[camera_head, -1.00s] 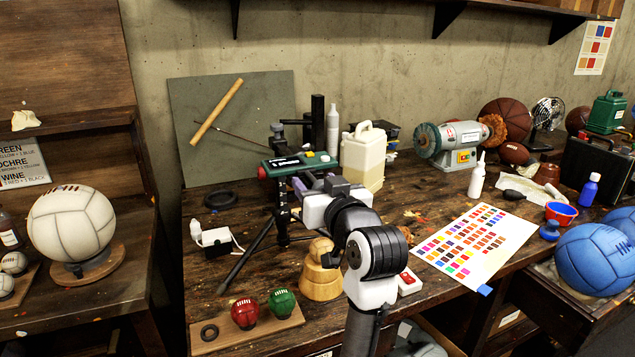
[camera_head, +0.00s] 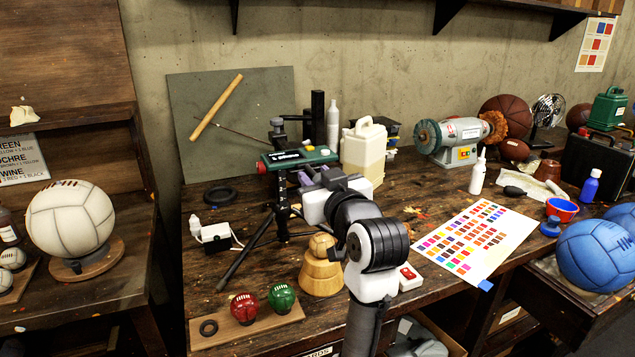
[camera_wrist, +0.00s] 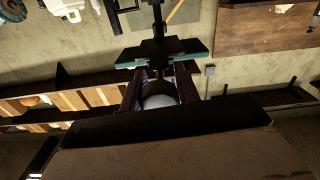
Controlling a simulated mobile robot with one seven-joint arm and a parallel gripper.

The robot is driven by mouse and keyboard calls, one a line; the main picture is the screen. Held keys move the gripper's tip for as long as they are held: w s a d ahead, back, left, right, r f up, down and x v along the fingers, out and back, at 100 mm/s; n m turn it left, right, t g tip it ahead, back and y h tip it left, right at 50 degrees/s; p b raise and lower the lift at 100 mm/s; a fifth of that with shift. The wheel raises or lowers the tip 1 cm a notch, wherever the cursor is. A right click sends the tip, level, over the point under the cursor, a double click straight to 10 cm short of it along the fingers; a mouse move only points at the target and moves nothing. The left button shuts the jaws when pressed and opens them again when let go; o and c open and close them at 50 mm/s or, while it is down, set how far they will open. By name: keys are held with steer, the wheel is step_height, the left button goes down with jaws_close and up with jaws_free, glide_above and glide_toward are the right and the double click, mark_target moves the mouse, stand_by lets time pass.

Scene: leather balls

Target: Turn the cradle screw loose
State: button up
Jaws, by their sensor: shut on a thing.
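The cradle is a dark green bar (camera_head: 298,157) with light buttons on a black tripod (camera_head: 282,205), standing on the bench. It also shows edge-on in the wrist view (camera_wrist: 198,47). My gripper (camera_head: 303,179) is at the near side of the cradle, just below the green bar. In the wrist view my gripper (camera_wrist: 160,82) has its two fingers reaching up to a small dark part under the bar and is shut on it. This part appears to be the cradle screw; the fingers hide most of it.
A cream jug (camera_head: 362,155) stands close right of my gripper. A wooden stand (camera_head: 321,268) sits below my arm, with red (camera_head: 244,308) and green (camera_head: 281,298) small balls to its left. A small white box (camera_head: 215,235) is left of the tripod.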

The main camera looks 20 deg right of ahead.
steer(key=shift+n+b, duration=8.2)
steer(key=shift+n, duration=7.7)
steer(key=shift+r, duration=0.1)
steer(key=o, duration=1)
steer(key=shift+c, duration=0.2)
